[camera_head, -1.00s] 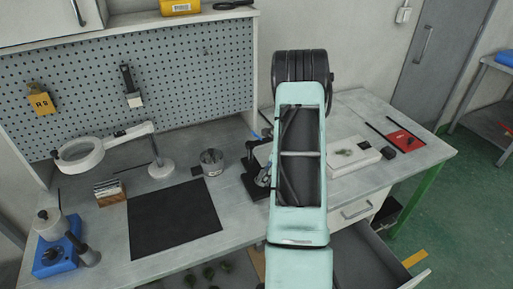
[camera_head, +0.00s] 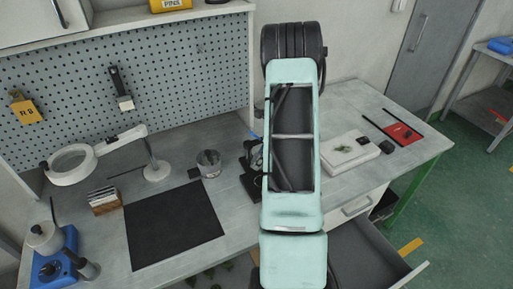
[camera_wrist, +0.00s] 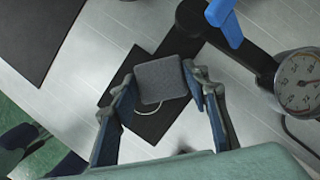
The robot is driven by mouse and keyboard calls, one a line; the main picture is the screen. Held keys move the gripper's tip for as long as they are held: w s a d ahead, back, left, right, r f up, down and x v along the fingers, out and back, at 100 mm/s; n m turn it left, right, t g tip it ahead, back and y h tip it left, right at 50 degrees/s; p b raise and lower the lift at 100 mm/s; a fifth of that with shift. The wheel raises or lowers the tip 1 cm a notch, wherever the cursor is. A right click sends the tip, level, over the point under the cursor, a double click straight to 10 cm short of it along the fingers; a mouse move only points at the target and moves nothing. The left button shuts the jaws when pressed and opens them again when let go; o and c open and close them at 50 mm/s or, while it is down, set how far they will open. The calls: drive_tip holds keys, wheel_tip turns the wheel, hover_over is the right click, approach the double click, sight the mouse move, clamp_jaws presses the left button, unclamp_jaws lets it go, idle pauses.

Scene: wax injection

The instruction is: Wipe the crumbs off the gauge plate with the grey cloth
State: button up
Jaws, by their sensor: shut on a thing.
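My gripper (camera_wrist: 158,84) is shut on the grey cloth (camera_wrist: 162,76), a small square pad held between its two fingertips in the wrist view. Below the cloth lies a dark flat plate (camera_wrist: 151,126), which looks like the gauge plate; the cloth and fingers hide part of it. I cannot tell whether the cloth touches it. No crumbs can be made out. A round dial gauge (camera_wrist: 301,82) stands to the right of my gripper. In the head view my arm hides my gripper and the cloth, and only part of the dark gauge stand (camera_head: 251,176) shows.
A black mat (camera_head: 172,224) lies left of my arm, with a metal cup (camera_head: 208,164) and a magnifier lamp (camera_head: 72,165) behind it. A white box (camera_head: 350,152) and a red pad (camera_head: 403,134) lie right. A drawer (camera_head: 372,262) stands open at the front.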

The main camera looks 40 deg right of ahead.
drive_tip(key=shift+r+p, duration=0.85)
drive_tip(key=shift+r, duration=0.9)
